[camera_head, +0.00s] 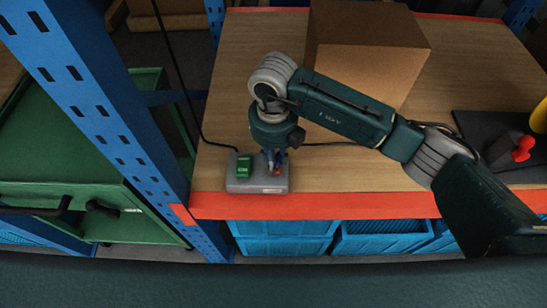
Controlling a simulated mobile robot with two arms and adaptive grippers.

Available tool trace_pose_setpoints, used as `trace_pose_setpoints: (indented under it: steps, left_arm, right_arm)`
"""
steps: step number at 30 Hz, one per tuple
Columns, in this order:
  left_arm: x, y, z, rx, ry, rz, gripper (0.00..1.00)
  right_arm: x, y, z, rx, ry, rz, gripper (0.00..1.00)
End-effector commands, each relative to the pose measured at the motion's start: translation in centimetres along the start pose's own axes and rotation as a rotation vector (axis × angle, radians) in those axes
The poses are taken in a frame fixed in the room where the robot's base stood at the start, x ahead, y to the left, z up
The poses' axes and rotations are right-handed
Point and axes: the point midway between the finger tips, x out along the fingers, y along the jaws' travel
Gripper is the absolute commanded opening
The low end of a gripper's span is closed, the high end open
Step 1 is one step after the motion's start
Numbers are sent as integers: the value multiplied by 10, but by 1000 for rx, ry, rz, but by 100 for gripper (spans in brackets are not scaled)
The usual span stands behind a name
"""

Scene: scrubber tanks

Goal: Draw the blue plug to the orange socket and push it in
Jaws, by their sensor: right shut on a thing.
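My right gripper (274,160) points down over the right part of a small grey socket box (240,186) near the table's front edge. It is shut on the blue plug (281,155), of which only a little blue shows between and beside the fingers. A small bit of orange, the orange socket (277,173), shows right under the fingertips. I cannot tell whether the plug is in the socket or just above it. A green plug or block (244,166) sits on the left part of the grey box. My left gripper is not in view.
A large cardboard box (365,50) stands behind my right arm. A black cable hangs at the left down to the grey box. A dark mat with a red-and-black item (521,149) lies at the right. A blue rack post (125,120) stands left; blue crates (285,240) sit below.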

Motion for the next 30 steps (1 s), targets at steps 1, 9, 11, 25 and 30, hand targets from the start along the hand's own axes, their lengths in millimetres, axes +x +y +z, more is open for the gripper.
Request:
trace_pose_setpoints:
  steps: [1,9,11,25,30]
  left_arm:
    - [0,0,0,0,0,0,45]
    - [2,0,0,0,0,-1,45]
    - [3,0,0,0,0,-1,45]
    - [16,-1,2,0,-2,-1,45]
    - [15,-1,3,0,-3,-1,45]
  right_arm:
    - [0,0,0,0,0,0,0]
    - [2,0,0,0,0,0,0]
    - [3,0,0,0,0,0,0]
    - [18,0,0,1,1,-1,0]
    - [17,0,0,1,1,-1,45]
